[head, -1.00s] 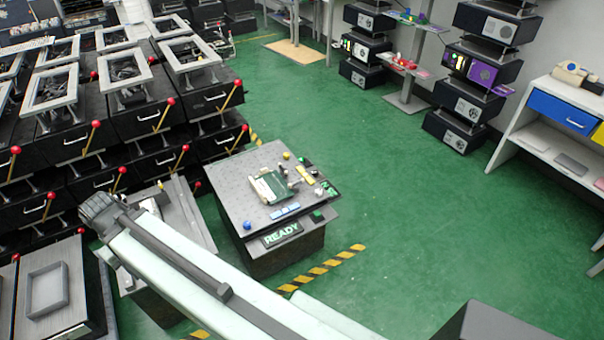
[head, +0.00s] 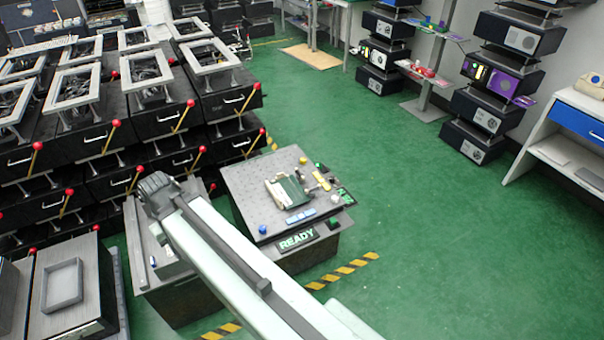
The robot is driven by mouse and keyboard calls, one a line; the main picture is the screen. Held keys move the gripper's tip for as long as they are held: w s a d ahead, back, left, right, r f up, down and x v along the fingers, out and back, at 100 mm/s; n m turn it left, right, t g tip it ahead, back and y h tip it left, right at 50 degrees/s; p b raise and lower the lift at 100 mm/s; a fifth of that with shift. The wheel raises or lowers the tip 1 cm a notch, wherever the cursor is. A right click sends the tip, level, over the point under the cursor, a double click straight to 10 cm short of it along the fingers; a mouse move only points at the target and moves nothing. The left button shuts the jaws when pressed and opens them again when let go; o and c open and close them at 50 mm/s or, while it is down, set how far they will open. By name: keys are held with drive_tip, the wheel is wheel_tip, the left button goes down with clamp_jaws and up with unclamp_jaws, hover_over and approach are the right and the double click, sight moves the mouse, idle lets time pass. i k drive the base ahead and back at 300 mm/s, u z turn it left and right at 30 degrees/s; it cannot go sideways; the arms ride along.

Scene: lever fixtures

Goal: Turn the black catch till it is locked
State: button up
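I cannot make out a black catch for certain in the head view. My arm reaches from the bottom edge toward the left, and its dark far joint shows over a grey-topped bench fixture (head: 138,235). This fixture is partly hidden behind my arm. My gripper's fingertips do not show, so neither their opening nor any contact can be seen. Beside the fixture, to the right, a dark pedestal (head: 240,178) carries a green and cream block (head: 288,190), small coloured parts and a READY sign (head: 297,240).
Black drawer units (head: 232,100) with red-knobbed levers fill the left. A grey cabinet with a square frame (head: 62,284) stands at the lower left. Stacked black boxes (head: 478,122) and a white shelf (head: 560,150) stand at the right. Green floor (head: 430,240) is clear between.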

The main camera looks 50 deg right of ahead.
sight(299, 175)
drive_tip(key=z, duration=0.05)
drive_tip(key=i, duration=1)
drive_tip(key=u, duration=0.05)
